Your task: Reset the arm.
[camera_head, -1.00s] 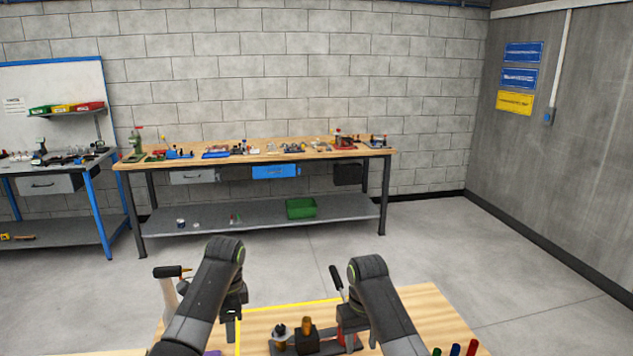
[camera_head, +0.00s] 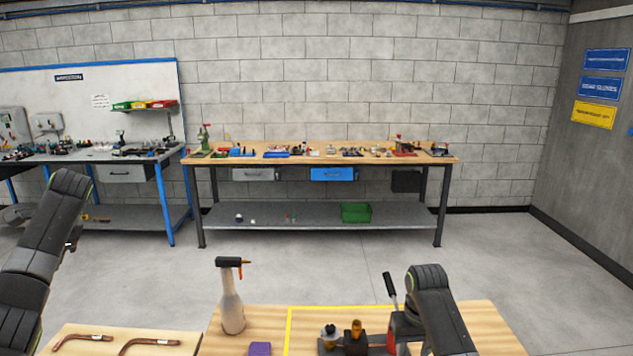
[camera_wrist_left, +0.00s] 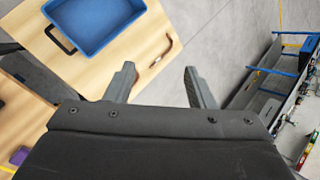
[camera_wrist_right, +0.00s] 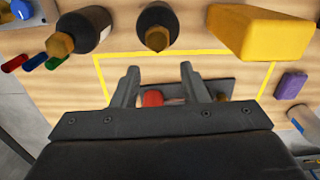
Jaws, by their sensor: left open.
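Two bent copper tubes, one at the left (camera_head: 82,338) and one to its right (camera_head: 150,343), lie on the lower-left tabletop in the head view. One copper tube (camera_wrist_left: 171,45) also shows beside a blue tray in the left wrist view. My left gripper (camera_wrist_left: 156,80) is open and empty, with floor between its fingers; in the head view only its arm shows clearly, at the far left. My right gripper (camera_wrist_right: 160,72) has its fingers apart above the table, with a red-ended tool (camera_wrist_right: 152,98) seen below and between them, not clearly touching.
On the front table stand a spray bottle (camera_head: 232,312), a purple block (camera_head: 260,348) and a yellow-taped area (camera_head: 289,325). The right wrist view shows dark bottles (camera_wrist_right: 87,28) and a yellow container (camera_wrist_right: 262,32). The blue tray (camera_wrist_left: 97,48) lies left. Open floor separates the back bench (camera_head: 325,160).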

